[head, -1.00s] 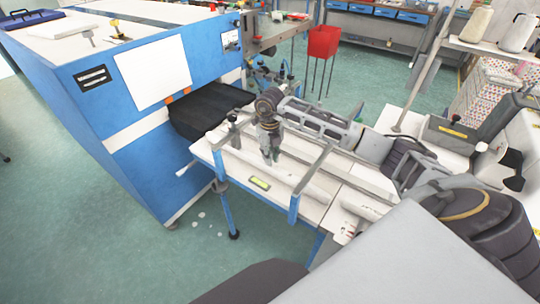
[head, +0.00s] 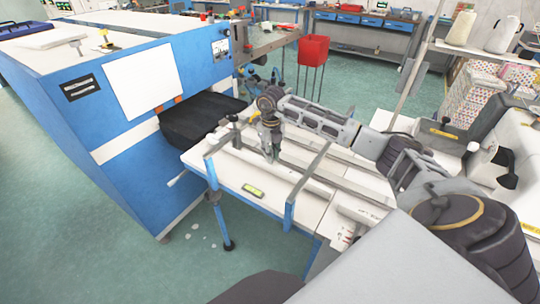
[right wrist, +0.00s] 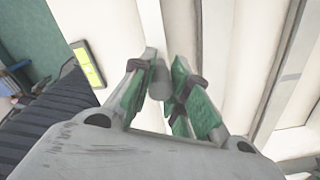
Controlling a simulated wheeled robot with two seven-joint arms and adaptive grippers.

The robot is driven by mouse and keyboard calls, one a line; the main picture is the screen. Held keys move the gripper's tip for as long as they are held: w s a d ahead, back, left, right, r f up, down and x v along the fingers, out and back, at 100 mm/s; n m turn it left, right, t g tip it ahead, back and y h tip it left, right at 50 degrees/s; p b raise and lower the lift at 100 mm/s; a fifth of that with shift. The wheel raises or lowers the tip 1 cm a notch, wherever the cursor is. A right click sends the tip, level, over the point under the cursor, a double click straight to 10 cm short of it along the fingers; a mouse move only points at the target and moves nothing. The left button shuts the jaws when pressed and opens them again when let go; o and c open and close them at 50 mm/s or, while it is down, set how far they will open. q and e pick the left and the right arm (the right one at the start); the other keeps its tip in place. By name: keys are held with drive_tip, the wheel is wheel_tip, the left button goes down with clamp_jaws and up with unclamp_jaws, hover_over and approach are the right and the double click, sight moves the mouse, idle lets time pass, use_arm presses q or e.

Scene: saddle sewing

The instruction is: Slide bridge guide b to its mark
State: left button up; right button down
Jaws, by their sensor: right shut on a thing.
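The long bar by my right gripper (head: 270,158) seems to be bridge guide b (head: 350,190); no label is readable. In the right wrist view, my right gripper (right wrist: 165,95) has its green-padded fingers closed around a short grey round post (right wrist: 158,82) by this bar. Its foot is hidden between the fingers. My left gripper is not in view.
A yellow-green level-like strip (head: 253,190) lies near the table's front edge. A blue machine (head: 120,130) with a black opening stands left.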

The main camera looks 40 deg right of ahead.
drive_tip(key=c, duration=1.3)
unclamp_jaws()
drive_tip(key=shift+w+r, duration=0.1)
drive_tip(key=shift+r, duration=0.8)
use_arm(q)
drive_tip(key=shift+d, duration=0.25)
use_arm(e)
wheel_tip(320, 180, up, 10)
drive_tip(key=shift+r, duration=0.15)
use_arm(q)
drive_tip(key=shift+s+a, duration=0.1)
